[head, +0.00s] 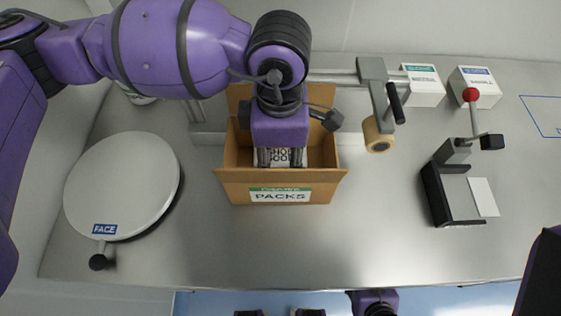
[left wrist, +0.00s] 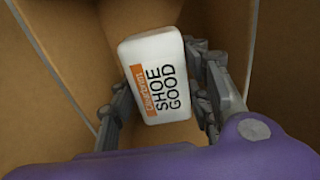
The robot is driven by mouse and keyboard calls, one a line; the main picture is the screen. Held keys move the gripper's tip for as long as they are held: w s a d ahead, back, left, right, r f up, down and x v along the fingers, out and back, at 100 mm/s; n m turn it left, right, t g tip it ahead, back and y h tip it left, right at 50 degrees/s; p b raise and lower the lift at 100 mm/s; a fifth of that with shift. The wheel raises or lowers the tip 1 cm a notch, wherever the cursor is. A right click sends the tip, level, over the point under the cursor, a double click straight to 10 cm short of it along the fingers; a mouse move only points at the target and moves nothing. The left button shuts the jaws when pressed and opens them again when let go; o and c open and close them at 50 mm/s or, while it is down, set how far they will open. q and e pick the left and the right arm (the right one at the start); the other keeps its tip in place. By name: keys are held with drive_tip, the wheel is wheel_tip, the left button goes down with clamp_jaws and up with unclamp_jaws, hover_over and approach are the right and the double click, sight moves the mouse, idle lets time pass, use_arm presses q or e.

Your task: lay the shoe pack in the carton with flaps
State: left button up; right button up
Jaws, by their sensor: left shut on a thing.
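The carton with flaps (head: 328,187) stands open on the steel table in the head view, with a PACKS label on its front. My left gripper (head: 281,160) points down inside the carton's opening. It is shut on the white shoe pack (head: 290,155), mostly hidden behind the fingers there. In the left wrist view the shoe pack (left wrist: 157,75) shows its SHOE GOOD lettering and orange label between the two fingers (left wrist: 165,100). Brown carton walls (left wrist: 60,60) surround it. I cannot tell whether the pack touches the carton's floor.
A round disc marked FACE (head: 125,180) lies left of the carton. A tape roll on an arm (head: 378,135) hangs at the right. Two white boxes (head: 423,85) (head: 474,82) stand at the back. A black fixture (head: 440,195) with a red-knobbed lever is farther right. Table in front is clear.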

sight(280, 165)
use_arm(q)
drive_tip(key=shift+f, duration=1.8)
drive_tip(key=shift+f, duration=0.1)
drive_tip(key=o, duration=1.3)
drive_tip(key=shift+c, duration=0.2)
wheel_tip(280, 165, up, 12)
drive_tip(key=shift+r, duration=0.15)
